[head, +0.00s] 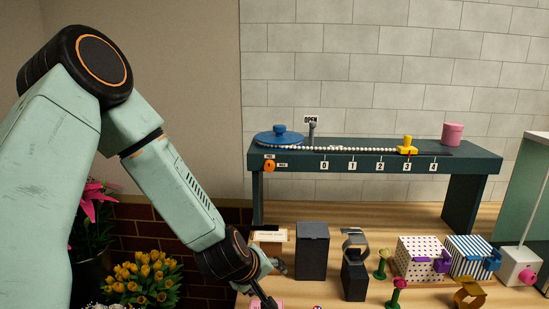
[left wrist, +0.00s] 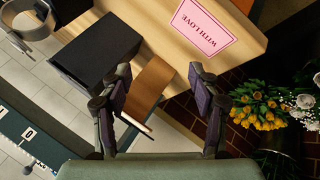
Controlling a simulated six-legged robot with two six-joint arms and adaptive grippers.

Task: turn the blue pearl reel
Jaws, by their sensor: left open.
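The blue pearl reel (head: 279,138) is a flat disc with a raised knob. It sits at the left end of the dark green raised bench (head: 480,158). A strand of white pearls (head: 350,149) runs right from it to a yellow slider (head: 406,147). My left gripper (head: 269,287) is low in front of the bench, well below the reel and apart from it. In the left wrist view the left gripper (left wrist: 160,84) shows open, with a brown block (left wrist: 151,86) seen between its fingers; contact cannot be told. The reel is not visible there. My right gripper is not in view.
A dark box (head: 312,251), a watch stand (head: 354,265), and dotted (head: 423,258) and striped (head: 472,256) boxes stand before the bench. An orange knob (head: 269,165) is on the bench front. A "WITH LOVE" card (left wrist: 204,25) lies near the gripper. Yellow flowers (head: 148,277) stand left.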

